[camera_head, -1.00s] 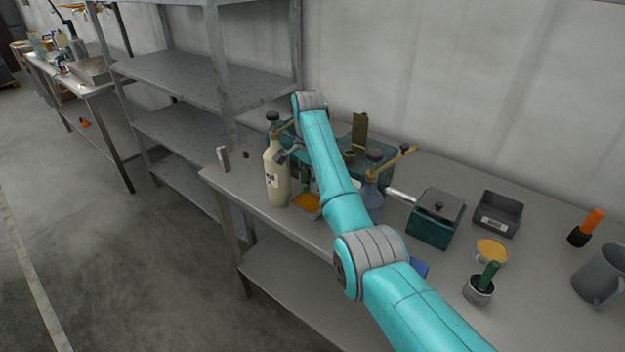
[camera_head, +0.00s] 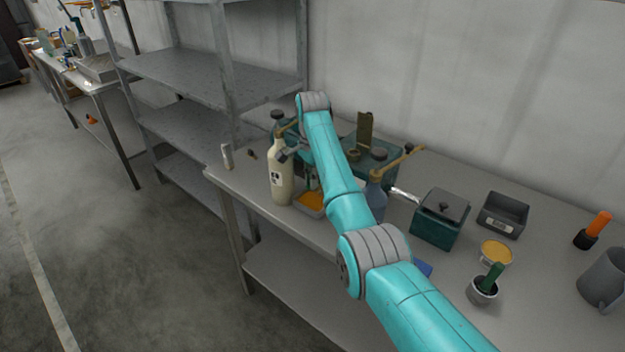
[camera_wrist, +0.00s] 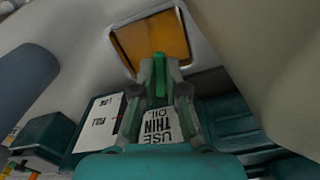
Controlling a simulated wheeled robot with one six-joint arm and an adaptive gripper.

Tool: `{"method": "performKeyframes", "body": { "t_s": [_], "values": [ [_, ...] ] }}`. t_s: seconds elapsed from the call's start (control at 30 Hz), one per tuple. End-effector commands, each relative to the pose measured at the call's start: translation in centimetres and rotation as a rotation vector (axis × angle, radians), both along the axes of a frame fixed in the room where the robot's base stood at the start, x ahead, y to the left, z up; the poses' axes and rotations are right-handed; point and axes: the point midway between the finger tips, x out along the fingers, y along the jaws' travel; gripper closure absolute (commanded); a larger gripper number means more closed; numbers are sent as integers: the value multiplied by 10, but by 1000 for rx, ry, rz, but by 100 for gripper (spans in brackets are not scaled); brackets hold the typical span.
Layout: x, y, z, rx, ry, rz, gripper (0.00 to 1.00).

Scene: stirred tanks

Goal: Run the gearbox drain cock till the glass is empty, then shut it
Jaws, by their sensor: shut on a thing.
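In the wrist view my gripper (camera_wrist: 168,92) is shut on a narrow green handle (camera_wrist: 159,72), which I take for the drain cock's lever. The teal gearbox (camera_wrist: 220,92) is behind it, with a "USE THIN OIL" label (camera_wrist: 160,124) and a "FULL / LOW" label (camera_wrist: 101,122). The sight glass and its level cannot be made out. Beyond the handle is a pan (camera_wrist: 118,44) holding amber oil. In the head view the pan (camera_head: 322,213) stands at the bench's front edge. My arm hides the gripper and much of the gearbox (camera_head: 378,153) there.
A cream bottle (camera_head: 281,178) stands left of the pan, close to my wrist. A blue oil can (camera_head: 376,198) stands right of my arm. Further right are a teal box (camera_head: 436,226), a dark tray (camera_head: 503,222), a yellow-filled tin (camera_head: 495,253) and a grey mug (camera_head: 603,280).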

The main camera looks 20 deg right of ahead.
Motion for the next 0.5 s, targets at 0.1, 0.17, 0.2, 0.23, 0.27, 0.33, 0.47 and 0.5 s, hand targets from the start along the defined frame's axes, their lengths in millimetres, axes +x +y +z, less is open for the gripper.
{"method": "performKeyframes", "body": {
  "t_s": [0.1,0.17,0.2,0.23,0.27,0.33,0.47,0.5],
  "values": [
    [1,0,0,0,0,-16,100],
    [1,0,0,0,0,-16,100],
    [1,0,0,0,0,-15,100],
    [1,0,0,0,0,-15,100],
    [1,0,0,0,0,-15,100],
    [0,0,0,0,0,-15,80],
    [0,0,0,0,0,-15,62],
    [0,0,0,0,0,-15,62]
  ]
}}
